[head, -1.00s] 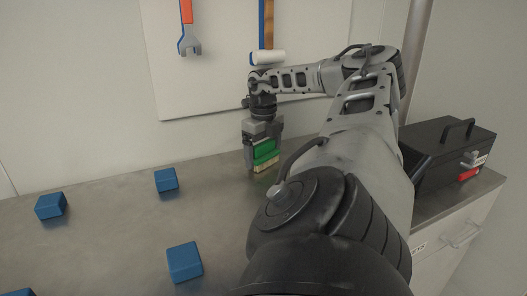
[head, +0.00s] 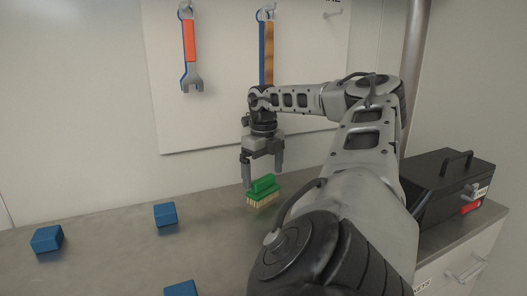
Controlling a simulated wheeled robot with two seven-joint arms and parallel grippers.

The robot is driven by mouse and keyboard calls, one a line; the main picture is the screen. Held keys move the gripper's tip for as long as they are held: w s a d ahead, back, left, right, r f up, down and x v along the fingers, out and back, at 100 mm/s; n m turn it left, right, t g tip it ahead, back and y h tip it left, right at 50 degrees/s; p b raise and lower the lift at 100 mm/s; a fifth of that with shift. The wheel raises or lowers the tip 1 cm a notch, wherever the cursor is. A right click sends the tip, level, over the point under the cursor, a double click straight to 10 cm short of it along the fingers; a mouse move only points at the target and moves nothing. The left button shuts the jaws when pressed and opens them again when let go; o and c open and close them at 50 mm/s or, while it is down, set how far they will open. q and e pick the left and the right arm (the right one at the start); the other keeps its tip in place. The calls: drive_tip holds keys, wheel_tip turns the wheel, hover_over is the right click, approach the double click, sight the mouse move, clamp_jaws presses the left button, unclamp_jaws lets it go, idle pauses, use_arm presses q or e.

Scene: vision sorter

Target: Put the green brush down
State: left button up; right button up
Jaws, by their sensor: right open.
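The green brush (head: 264,190) with pale bristles rests bristles down on the grey metal table (head: 215,235), near the back. My right gripper (head: 262,179) is open and points down, with its fingers around and just above the brush handle. The fingers look apart from the brush, though the exact gap on the far side is hard to tell. My left gripper is not in view.
Blue blocks lie on the table at the left (head: 46,239), centre left (head: 165,214) and front (head: 181,289). A black toolbox (head: 450,185) stands at the right. A wrench (head: 190,50) hangs on the white wall board (head: 225,60).

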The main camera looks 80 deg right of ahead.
sight(263, 178)
wheel_tip(263, 178, up, 7)
drive_tip(key=shift+r, duration=0.15)
idle(0.6)
